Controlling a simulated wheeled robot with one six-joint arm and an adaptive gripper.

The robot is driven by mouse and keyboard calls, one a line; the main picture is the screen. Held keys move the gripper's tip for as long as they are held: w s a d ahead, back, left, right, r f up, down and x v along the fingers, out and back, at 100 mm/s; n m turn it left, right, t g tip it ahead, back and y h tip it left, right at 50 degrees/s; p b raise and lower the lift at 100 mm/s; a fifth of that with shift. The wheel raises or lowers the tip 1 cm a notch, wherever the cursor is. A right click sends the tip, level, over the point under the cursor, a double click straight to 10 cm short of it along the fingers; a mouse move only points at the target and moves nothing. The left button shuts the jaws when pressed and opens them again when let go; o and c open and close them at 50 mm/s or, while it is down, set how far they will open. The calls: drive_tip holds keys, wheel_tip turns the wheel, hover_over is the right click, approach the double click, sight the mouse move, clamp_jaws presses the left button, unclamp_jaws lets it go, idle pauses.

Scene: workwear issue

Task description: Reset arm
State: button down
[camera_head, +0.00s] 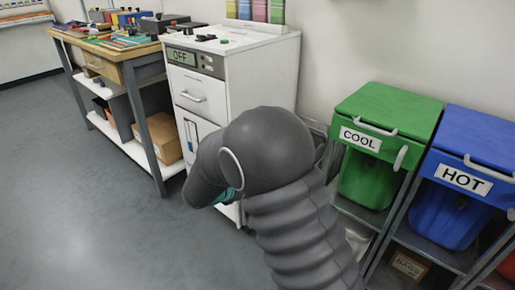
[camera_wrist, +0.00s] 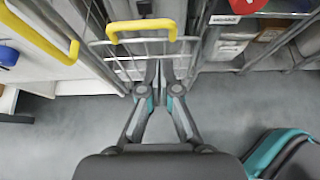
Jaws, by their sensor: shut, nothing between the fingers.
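My arm (camera_head: 265,165) stands up in the middle of the head view and hides my gripper there, except for a bit of teal. In the wrist view my gripper (camera_wrist: 160,66) points forward with its fingertips together and nothing between them. The fingertips show in front of a wire basket or rack (camera_wrist: 140,50) with a yellow handle (camera_wrist: 142,28). I cannot tell whether they touch it.
A white cabinet (camera_head: 240,70) with an "OFF" display stands behind my arm. A green COOL bin (camera_head: 372,180) and a blue HOT bin (camera_head: 450,212) stand at the right. A cluttered workbench (camera_head: 135,65) is at the left. The grey floor (camera_head: 110,225) at the left is clear.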

drive_tip(key=s+d+f+m+g+y, duration=0.1)
drive_tip(key=s+d+m+g, duration=0.5)
drive_tip(key=s+m, duration=0.65)
drive_tip(key=s+d+r+m+t+y, duration=0.1)
drive_tip(key=s+d+r+m+y, duration=0.2)
drive_tip(key=s+d+r+m, duration=0.4)
drive_tip(key=s+d+r+m+t+y, duration=0.1)
drive_tip(key=s+d+r+m+y, duration=0.2)
drive_tip(key=s+d+r+m, duration=0.3)
drive_tip(key=s+r+m, duration=0.2)
drive_tip(key=s+r, duration=0.2)
drive_tip(key=s, duration=0.2)
drive_tip(key=shift+s+d+r+m, duration=0.3)
drive_tip(key=shift+d+r+m, duration=0.05)
drive_tip(key=shift+d+r, duration=0.05)
idle(1.4)
